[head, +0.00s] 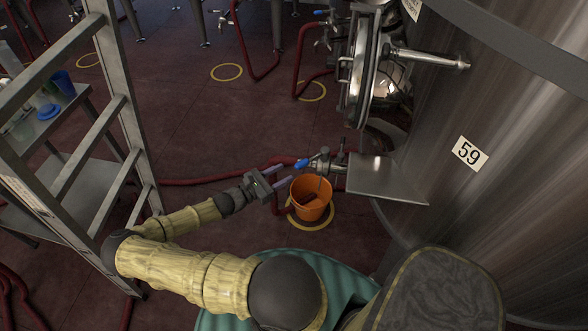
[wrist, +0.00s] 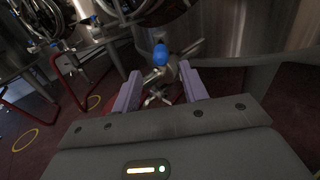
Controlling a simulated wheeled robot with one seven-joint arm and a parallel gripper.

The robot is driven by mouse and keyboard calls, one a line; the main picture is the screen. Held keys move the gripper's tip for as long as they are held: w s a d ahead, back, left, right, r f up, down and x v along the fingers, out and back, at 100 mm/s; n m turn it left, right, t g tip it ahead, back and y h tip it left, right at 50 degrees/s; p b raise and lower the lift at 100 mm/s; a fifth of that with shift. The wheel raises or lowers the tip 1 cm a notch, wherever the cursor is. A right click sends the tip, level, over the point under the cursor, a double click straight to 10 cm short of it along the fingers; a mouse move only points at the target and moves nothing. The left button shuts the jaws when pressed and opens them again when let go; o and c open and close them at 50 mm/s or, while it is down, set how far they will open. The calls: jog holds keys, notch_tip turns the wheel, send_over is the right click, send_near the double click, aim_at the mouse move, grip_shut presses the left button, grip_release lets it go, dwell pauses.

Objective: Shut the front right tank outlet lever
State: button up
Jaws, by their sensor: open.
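The tank outlet lever (head: 301,163) has a blue grip and sits on a metal outlet valve (head: 325,163) low on the large tank marked 59. In the wrist view the lever's rounded blue end (wrist: 160,54) shows between the fingertips, with the metal valve behind and below it. My gripper (head: 290,171) reaches in from the left, its two purple fingers apart just left of the blue grip. In the wrist view my gripper (wrist: 160,72) is open with nothing clamped in it. I cannot tell whether a finger touches the lever.
An orange bucket (head: 311,198) stands on the floor under the outlet. A metal plate (head: 385,180) juts from the tank (head: 510,130) right of the valve. A ladder (head: 122,90) stands at left beside a cart (head: 60,110). Red hoses (head: 195,181) cross the floor.

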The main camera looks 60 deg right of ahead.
jog(key=v, duration=0.7)
jog(key=shift+a+b, duration=0.15)
jog(key=shift+b, duration=0.25)
jog(key=shift+c, duration=0.3)
